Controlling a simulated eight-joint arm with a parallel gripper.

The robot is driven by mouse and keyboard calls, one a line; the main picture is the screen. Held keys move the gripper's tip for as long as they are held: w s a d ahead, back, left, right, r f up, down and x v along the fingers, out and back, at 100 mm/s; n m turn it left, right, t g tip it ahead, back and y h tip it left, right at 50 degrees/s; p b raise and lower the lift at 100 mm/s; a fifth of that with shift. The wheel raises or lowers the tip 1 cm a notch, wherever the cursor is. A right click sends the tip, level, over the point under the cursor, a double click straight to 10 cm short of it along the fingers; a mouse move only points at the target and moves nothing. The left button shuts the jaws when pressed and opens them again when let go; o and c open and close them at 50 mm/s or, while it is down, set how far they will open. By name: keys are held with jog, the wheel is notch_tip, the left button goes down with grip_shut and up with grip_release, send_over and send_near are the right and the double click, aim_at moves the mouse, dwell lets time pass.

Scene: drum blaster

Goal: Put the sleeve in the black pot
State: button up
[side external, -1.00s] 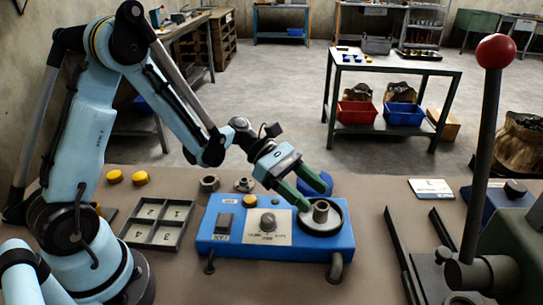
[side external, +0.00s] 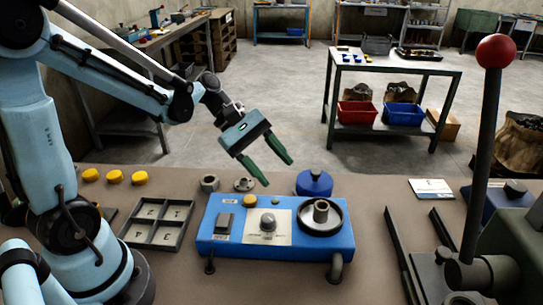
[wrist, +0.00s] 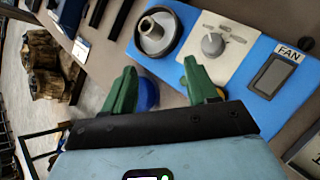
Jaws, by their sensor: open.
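The black pot (side external: 339,227) is a shallow round dish on the right end of a blue machine box. A short grey hollow cylinder, which looks like the sleeve (side external: 321,211), stands upright inside it, near the middle. In the wrist view the pot (wrist: 172,46) and the sleeve (wrist: 150,28) show beyond the fingertips. My gripper (side external: 278,173) has green fingers spread apart with nothing between them. It is above and behind the box, up and left of the pot, clear of the sleeve. In the wrist view my gripper (wrist: 160,68) is also empty.
The blue box (side external: 285,246) carries a dial (side external: 268,223), a fan switch and a yellow button. A blue lid (side external: 314,183) sits behind the pot. A grey nut (side external: 209,183), a divided tray (side external: 158,222) and yellow discs lie left. A red-knobbed lever (side external: 483,150) stands right.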

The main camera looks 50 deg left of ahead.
jog(key=s+a+r+m+t+y, duration=0.1)
jog(key=s+m+t+y, duration=0.1)
jog(key=m, duration=0.6)
jog(key=s+a+m+t+y, duration=0.2)
jog(key=s+m+y, duration=0.2)
jog(key=m+y, duration=0.2)
jog(key=shift+a+r+m+y, duration=0.25)
jog(key=shift+r+m+y, duration=0.15)
jog(key=shift+m, duration=0.5)
